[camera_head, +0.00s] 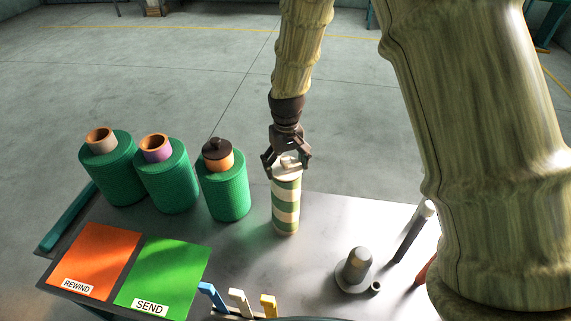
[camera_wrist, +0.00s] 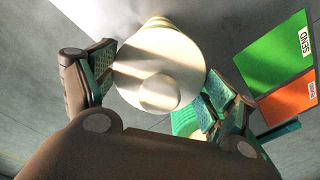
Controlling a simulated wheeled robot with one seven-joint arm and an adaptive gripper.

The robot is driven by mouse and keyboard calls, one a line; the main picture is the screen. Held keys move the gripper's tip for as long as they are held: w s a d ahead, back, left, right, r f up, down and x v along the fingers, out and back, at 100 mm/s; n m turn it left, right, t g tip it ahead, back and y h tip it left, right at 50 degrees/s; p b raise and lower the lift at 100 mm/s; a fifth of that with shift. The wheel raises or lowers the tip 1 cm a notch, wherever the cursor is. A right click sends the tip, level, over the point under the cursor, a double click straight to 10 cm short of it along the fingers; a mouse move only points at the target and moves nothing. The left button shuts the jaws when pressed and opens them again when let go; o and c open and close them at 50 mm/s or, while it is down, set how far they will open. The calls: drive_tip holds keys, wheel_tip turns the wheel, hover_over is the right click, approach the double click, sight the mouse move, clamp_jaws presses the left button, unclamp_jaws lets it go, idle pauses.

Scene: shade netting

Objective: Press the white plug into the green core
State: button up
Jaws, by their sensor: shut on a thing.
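The white plug (camera_head: 290,161) is between the fingers of my gripper (camera_head: 287,163), at the top of an upright core with green and white bands (camera_head: 285,209). In the wrist view the plug (camera_wrist: 158,88) is a broad white disc with a round knob, with a finger pad on each side of my gripper (camera_wrist: 153,92). My gripper is shut on the plug. The plug looks in line with the core's top; fingers partly hide the joint, so I cannot tell how deep it sits. The core stands on the grey table (camera_head: 240,265).
Three green net rolls (camera_head: 167,188) stand left of the core; the nearest has a dark plug (camera_head: 217,149). Orange REWIND (camera_head: 98,256) and green SEND (camera_head: 165,275) pads lie front left. Coloured clips (camera_head: 238,303), a grey domed piece (camera_head: 356,267) and a dark rod (camera_head: 411,235) are also on the table.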

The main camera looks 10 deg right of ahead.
drive_tip(key=o, duration=0.9)
drive_tip(key=shift+c, duration=0.2)
drive_tip(key=shift+r, duration=0.1)
drive_tip(key=shift+r+p, duration=2.6)
drive_tip(key=shift+r, duration=0.8)
drive_tip(key=shift+c, duration=0.4)
clamp_jaws()
